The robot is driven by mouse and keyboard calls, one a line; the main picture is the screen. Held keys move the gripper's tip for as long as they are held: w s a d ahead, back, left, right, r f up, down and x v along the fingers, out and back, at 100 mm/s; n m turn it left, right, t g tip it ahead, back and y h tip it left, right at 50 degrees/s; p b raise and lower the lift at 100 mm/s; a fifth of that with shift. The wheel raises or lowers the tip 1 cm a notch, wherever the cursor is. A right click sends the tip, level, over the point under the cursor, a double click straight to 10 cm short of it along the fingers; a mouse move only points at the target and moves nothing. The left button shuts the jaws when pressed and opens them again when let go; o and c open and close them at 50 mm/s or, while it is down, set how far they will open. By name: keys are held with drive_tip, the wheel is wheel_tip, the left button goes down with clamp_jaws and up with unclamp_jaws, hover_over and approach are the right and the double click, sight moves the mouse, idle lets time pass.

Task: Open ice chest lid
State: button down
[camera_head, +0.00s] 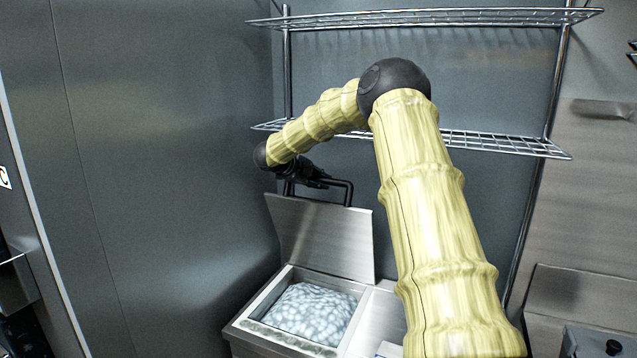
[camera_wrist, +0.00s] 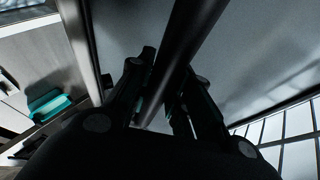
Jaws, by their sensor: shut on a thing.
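The ice chest (camera_head: 262,340) is a steel bin at the lower middle of the head view, with pale ice (camera_head: 312,312) heaped inside. Its steel lid (camera_head: 325,240) stands raised, nearly upright, at the back of the bin. A black bar handle (camera_head: 349,188) is at the lid's top edge. My gripper (camera_head: 318,178) is at the handle, above the lid. In the wrist view my gripper's fingers (camera_wrist: 160,100) close around the dark handle bar (camera_wrist: 187,45). The exact finger contact is partly hidden.
Wire shelves (camera_head: 505,143) cross the back wall behind and above my arm. A steel wall (camera_head: 150,180) stands close on the left. A second compartment (camera_head: 378,322) lies right of the ice, partly hidden by my arm. The wrist view shows a teal object (camera_wrist: 48,105) at left.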

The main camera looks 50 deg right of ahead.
drive_tip(key=c, duration=1.3)
unclamp_jaws()
drive_tip(key=shift+s, duration=0.1)
drive_tip(key=shift+a+r, duration=0.25)
drive_tip(key=shift+a, duration=0.1)
drive_tip(key=v, duration=1.1)
